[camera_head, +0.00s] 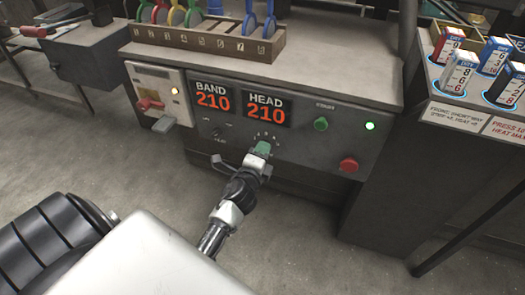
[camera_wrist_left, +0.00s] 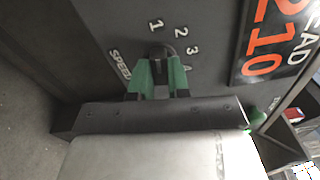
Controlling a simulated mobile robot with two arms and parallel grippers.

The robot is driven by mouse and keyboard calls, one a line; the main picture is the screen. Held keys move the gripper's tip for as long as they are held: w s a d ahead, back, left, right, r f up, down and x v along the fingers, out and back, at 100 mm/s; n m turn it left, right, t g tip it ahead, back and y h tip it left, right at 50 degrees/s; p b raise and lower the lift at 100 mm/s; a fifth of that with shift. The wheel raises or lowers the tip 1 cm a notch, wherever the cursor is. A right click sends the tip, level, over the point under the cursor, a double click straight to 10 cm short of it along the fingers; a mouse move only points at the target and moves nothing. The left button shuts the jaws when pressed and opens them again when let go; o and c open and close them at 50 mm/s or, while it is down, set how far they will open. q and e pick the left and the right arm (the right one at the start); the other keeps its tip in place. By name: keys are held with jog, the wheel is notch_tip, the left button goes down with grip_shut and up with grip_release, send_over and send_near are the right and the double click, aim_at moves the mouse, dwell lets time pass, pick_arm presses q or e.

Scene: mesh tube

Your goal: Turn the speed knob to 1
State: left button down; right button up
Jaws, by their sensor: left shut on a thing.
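The speed knob (camera_wrist_left: 160,50) is a small dark knob on the grey machine panel. In the left wrist view the printed marks 1, 2, 3 and a partly covered 4 curve around it, with the word SPEED to its left. My left gripper (camera_wrist_left: 160,66) has green fingers, one on each side of the knob, and is shut on it. In the head view the left gripper (camera_head: 262,148) reaches the panel below the HEAD display and hides the knob. Where the knob points cannot be told. My right gripper is not in view.
BAND (camera_head: 211,97) and HEAD (camera_head: 266,108) displays both read 210. A green button (camera_head: 321,124), a lit green lamp (camera_head: 369,126) and a red button (camera_head: 348,165) are to the right. A smaller knob (camera_head: 217,133) and a red-handled switch (camera_head: 150,104) are to the left.

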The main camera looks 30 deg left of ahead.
pick_arm(q)
jog(key=shift+f, duration=0.1)
jog(key=c, duration=1.1)
grip_release()
jog(key=shift+s, duration=0.15)
jog(key=v, duration=1)
jog(key=shift+s+d, duration=0.15)
jog(key=shift+s, duration=0.1)
